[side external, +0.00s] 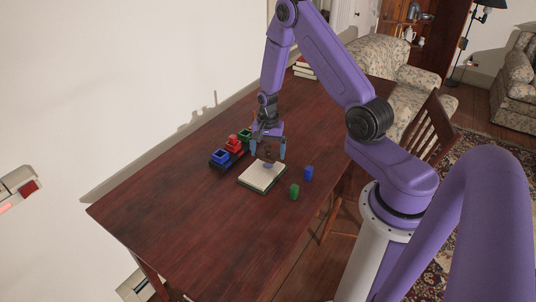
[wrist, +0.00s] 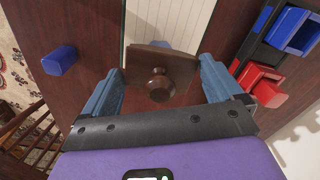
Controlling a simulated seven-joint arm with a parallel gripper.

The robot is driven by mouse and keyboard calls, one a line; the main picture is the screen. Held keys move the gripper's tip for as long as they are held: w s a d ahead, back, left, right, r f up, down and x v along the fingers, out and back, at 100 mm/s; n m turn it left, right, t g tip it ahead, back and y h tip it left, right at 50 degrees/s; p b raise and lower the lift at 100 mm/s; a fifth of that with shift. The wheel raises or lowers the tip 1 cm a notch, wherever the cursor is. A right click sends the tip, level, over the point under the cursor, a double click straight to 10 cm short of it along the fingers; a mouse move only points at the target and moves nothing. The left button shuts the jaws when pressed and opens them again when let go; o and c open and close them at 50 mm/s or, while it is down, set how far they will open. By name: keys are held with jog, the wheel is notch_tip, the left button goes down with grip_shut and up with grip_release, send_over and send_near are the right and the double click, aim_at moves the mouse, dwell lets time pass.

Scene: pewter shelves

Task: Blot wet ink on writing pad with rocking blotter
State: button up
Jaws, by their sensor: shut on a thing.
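The writing pad (side external: 258,178) lies on the table, cream with a dark border; its lined page (wrist: 170,18) shows at the top of the wrist view. A blue ink patch (side external: 268,165) is on the page; its edge (wrist: 161,44) shows just beyond the blotter in the wrist view. My gripper (side external: 268,151) is shut on the brown rocking blotter (wrist: 158,73), a blue finger on each side of it and its round knob facing the wrist camera. The blotter is over or at the pad's far end; I cannot tell whether it touches the page. Its underside is hidden.
A dark tray left of the pad holds open blue (side external: 220,157), red (side external: 233,142) and green (side external: 245,134) containers. A blue block-like piece (side external: 308,173) and a green one (side external: 294,191) stand right of the pad. The table's near left (side external: 165,215) is clear.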

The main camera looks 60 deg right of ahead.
jog(key=shift+r, duration=2)
